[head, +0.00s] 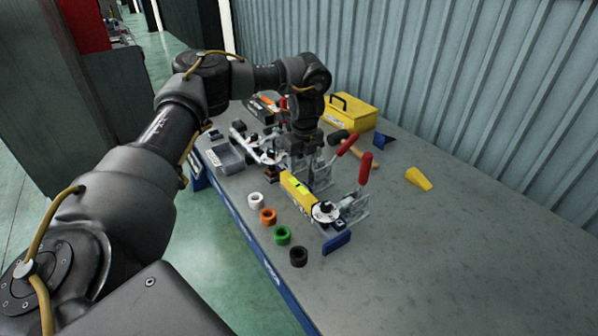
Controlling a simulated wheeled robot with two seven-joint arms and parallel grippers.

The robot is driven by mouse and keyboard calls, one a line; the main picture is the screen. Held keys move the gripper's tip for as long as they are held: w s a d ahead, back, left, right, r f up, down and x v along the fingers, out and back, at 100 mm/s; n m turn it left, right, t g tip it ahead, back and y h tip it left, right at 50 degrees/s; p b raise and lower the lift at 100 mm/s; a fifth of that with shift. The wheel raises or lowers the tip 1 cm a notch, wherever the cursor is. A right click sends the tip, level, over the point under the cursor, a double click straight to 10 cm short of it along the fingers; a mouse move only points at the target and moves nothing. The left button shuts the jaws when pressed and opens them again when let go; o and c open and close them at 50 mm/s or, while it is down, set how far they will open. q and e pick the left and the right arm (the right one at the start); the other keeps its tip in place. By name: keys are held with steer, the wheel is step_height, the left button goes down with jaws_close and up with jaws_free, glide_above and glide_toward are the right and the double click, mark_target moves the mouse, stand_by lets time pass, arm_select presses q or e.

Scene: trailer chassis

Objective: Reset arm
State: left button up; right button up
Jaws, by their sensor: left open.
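My left arm comes in from the left and bends over the workbench (440,240). My left gripper (300,158) points down above the clamp fixture, at the back of the chassis parts. It is open, though its fingertips are small and partly hidden among the parts. A yellow chassis piece (299,192) lies in the fixture in front of the gripper. Toggle clamps with red handles (365,168) stand to its right. I cannot tell whether the gripper touches any part. My right gripper is not in view.
White, orange (267,216), green (282,235) and black (298,257) rings line the bench's left edge. A grey bin (228,158) is behind them. A yellow toolbox (352,113), a hammer (345,140) and a yellow wedge (418,179) lie toward the corrugated wall. The bench's right front is clear.

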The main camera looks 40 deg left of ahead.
arm_select(q)
steer(key=shift+r, duration=0.5)
